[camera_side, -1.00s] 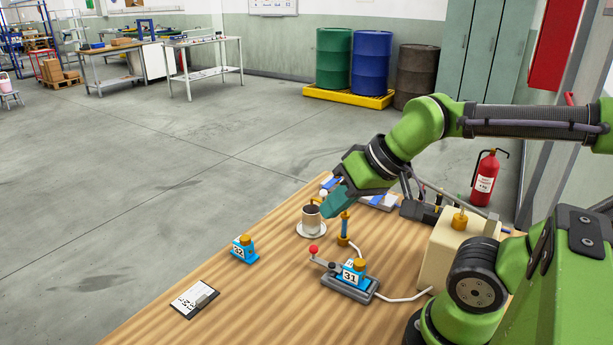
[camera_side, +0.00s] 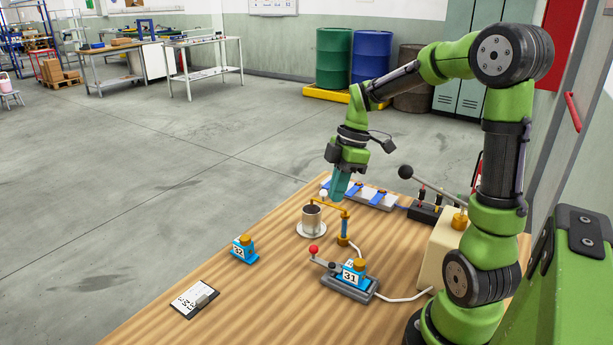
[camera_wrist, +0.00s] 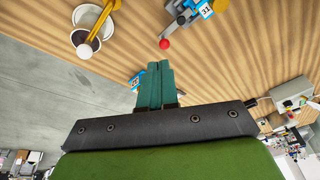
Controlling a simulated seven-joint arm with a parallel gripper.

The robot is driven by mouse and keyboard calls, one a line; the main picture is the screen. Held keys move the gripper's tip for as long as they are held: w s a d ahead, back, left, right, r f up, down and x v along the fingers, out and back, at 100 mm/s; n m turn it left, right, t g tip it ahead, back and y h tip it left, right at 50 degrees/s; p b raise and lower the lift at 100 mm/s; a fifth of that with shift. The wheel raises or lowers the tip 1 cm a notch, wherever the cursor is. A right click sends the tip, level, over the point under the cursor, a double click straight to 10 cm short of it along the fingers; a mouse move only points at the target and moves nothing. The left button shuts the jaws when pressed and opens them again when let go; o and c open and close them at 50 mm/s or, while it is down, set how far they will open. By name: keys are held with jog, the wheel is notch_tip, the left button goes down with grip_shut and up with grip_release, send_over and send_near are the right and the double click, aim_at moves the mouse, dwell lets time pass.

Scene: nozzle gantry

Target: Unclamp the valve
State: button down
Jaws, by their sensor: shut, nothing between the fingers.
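The blue valve block marked 31 (camera_side: 352,274), with a brass cap, sits in a grey clamp fixture (camera_side: 348,291) on the wooden table. The clamp's lever reaches left and ends in a red ball (camera_side: 314,249); the red ball also shows in the wrist view (camera_wrist: 164,44). Whether the clamp presses on the block is too small to tell. My gripper (camera_side: 336,196) points down, with its teal fingers shut and empty, above the table behind the clamp, near the nozzle. The fingers (camera_wrist: 158,66) also show shut in the wrist view.
A brass nozzle pipe (camera_side: 344,220) arches over a metal cup (camera_side: 311,217) on a saucer. A second blue block, marked 32 (camera_side: 243,248), stands left. A beige box (camera_side: 441,262) with a black-ball lever stands right. A clipboard (camera_side: 195,299) lies in front.

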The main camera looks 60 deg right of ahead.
jog(key=d+f+n, duration=0.1)
jog(key=d, duration=0.1)
jog(key=d+f+n+y, duration=0.1)
jog(key=d+n, duration=0.1)
jog(key=d+f+n+y, duration=0.1)
jog(key=d, duration=0.1)
jog(key=shift+d+f+n, duration=0.1)
jog(key=shift+f+n, duration=0.2)
jog(key=shift+n, duration=0.1)
jog(key=x, duration=0.9)
jog(key=shift+s+a+f, duration=0.2)
jog(key=shift+a, duration=0.05)
jog(key=a, duration=0.3)
jog(key=shift+w+r, duration=0.1)
jog(key=shift+w, duration=0.25)
jog(key=shift+w+a+r, duration=0.1)
jog(key=shift+a, duration=0.4)
